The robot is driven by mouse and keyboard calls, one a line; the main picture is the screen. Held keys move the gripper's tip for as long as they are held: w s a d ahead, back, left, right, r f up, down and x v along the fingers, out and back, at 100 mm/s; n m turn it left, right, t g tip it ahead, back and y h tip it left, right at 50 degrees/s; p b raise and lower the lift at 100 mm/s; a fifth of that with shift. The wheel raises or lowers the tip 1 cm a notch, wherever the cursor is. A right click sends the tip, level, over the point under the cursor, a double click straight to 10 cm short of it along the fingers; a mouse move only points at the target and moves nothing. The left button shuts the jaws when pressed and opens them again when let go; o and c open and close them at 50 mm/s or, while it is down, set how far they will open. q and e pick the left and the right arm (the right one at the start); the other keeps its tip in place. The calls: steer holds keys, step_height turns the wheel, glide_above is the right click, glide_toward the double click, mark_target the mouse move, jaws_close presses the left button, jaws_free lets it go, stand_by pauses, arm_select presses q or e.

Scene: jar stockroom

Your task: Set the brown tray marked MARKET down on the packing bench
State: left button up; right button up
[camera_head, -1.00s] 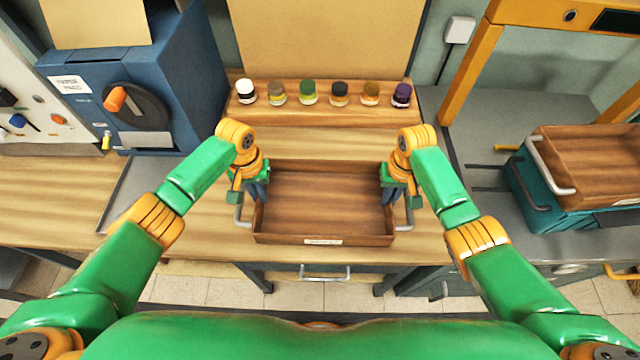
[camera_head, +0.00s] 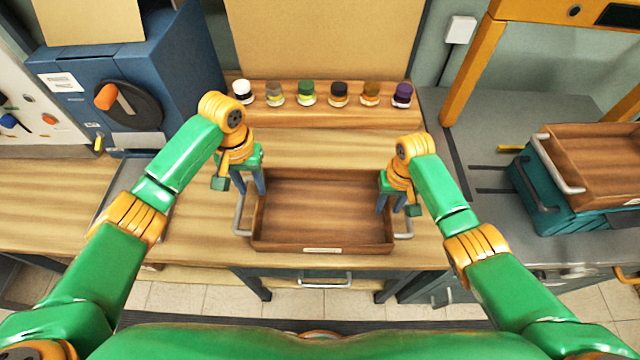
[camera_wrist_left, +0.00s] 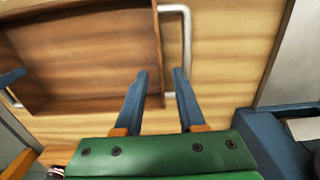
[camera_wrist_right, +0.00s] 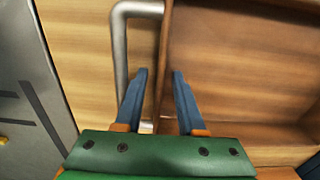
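The brown tray (camera_head: 322,243) appears to rest flat on the wooden packing bench (camera_head: 440,252), close to its front edge. It is empty; the small label on its front wall is too small to read. My left gripper (camera_head: 250,188) is open above the tray's left end; in the left wrist view its fingers (camera_wrist_left: 160,75) are apart, with the side wall's line between them. My right gripper (camera_head: 391,208) is open at the tray's right end; in the right wrist view its fingers (camera_wrist_right: 158,75) stand either side of the side wall. Neither grips the tray.
Several small jars (camera_head: 307,93) stand on a wooden shelf behind the tray. A blue machine (camera_head: 125,80) is at the left. Another brown tray (camera_head: 590,160) sits on a teal crate (camera_head: 540,205) at the right. Bench left of the tray is largely clear.

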steer(key=shift+r, duration=0.1)
arm_select(q)
step_height(320, 180, up, 4)
steer(key=shift+r, duration=0.15)
arm_select(e)
step_height(320, 180, up, 12)
arm_select(q)
steer(key=shift+s, duration=0.15)
arm_select(e)
steer(key=shift+s, duration=0.15)
